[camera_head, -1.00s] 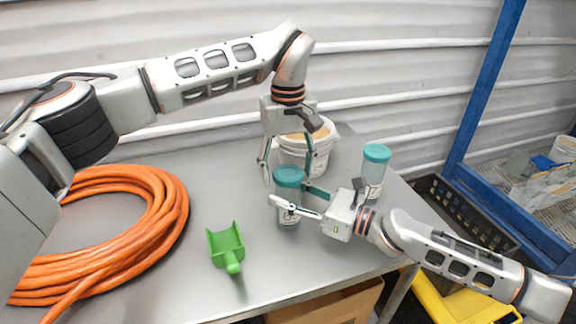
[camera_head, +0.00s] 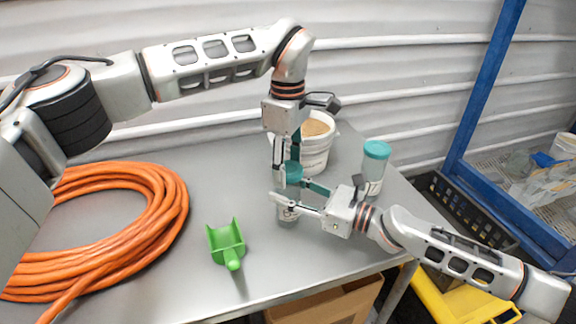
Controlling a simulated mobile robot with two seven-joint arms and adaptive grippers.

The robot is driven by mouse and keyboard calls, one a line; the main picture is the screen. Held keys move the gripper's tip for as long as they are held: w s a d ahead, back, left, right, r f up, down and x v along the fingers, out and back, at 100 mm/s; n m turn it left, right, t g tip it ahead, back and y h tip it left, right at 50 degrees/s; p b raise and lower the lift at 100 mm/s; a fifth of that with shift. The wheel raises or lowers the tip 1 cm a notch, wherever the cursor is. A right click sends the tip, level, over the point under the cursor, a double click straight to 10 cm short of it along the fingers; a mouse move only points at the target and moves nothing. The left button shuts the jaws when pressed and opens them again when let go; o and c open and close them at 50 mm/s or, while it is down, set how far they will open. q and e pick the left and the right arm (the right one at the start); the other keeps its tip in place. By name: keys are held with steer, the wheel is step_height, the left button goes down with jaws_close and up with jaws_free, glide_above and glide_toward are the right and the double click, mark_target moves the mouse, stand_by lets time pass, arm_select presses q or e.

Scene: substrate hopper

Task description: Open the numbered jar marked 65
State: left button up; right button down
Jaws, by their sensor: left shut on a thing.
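A clear jar with a teal lid (camera_head: 291,173) stands upright on the table, partly hidden by both grippers. Its label (camera_head: 288,215) is too small to read. My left gripper (camera_head: 287,165) points down from above and is shut on the teal lid. My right gripper (camera_head: 290,196) reaches in from the right with its fingers around the jar body, one in front and one behind. I cannot tell whether they press on it. A second teal-lidded jar (camera_head: 375,168) stands to the right; its number is not legible.
A white bucket (camera_head: 317,150) with tan contents stands behind the jar. A green scoop (camera_head: 227,245) lies in front left, and a coiled orange hose (camera_head: 150,200) covers the left of the table (camera_head: 200,290). A black crate (camera_head: 440,200) is beyond the right edge.

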arm_select(q)
steer(key=n, duration=3.4)
steer(key=shift+r, duration=0.1)
steer(key=n, duration=1)
steer(key=shift+n, duration=0.4)
